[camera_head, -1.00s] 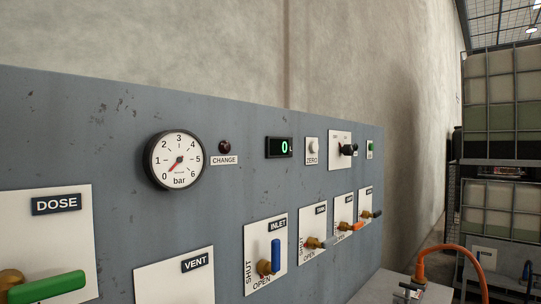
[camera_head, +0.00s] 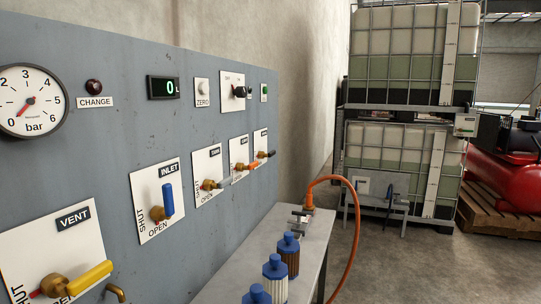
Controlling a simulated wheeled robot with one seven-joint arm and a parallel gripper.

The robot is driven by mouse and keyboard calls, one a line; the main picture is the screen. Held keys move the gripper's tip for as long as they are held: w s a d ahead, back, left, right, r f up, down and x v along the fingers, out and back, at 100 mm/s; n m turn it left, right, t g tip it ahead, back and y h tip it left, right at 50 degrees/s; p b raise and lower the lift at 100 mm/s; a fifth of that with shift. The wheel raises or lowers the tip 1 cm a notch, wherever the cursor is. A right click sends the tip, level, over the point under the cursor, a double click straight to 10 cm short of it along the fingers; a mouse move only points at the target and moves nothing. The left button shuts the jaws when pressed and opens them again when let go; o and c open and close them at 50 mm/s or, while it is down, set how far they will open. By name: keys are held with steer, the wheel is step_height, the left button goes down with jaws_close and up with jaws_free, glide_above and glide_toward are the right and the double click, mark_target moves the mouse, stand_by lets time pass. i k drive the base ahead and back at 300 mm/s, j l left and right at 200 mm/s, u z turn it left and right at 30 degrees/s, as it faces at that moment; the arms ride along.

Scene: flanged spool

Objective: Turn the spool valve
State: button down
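No label in view reads as the spool valve, so I cannot tell which valve it is. A low grey stand (camera_head: 377,204) in front of the stacked tanks carries a thin upright dark-blue handle (camera_head: 389,191); it is small and its details are unclear. On the grey wall panel, the VENT valve has a yellow lever (camera_head: 88,280) lying nearly sideways. The INLET valve has a blue lever (camera_head: 168,200) standing upright. Further along are a grey lever (camera_head: 222,183), an orange lever (camera_head: 248,167) and a dark lever (camera_head: 266,154), their labels too small to read. My gripper is not in view.
A grey bench (camera_head: 316,232) beside the panel holds several blue-capped filters (camera_head: 288,252). An orange hose (camera_head: 355,230) arches from it to the floor. Caged tanks (camera_head: 410,55) stand behind; a red compressor (camera_head: 497,165) sits on a pallet at right. Open concrete floor (camera_head: 410,265) lies between.

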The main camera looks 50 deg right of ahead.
mark_target(261, 154)
steer(key=i+l, duration=0.1)
steer(key=l, duration=0.35)
steer(key=i+l, duration=0.1)
steer(key=l, duration=0.35)
steer(key=i+l, duration=0.15)
steer(key=l, duration=0.3)
steer(key=i+l, duration=0.1)
steer(key=l, duration=0.35)
steer(key=i+l, duration=0.1)
steer(key=l, duration=0.35)
steer(key=i+l, duration=0.1)
steer(key=l, duration=0.35)
steer(key=i+l, duration=0.15)
steer(key=l, duration=0.3)
steer(key=i+l, duration=0.1)
steer(key=l, duration=0.35)
steer(key=u, duration=0.05)
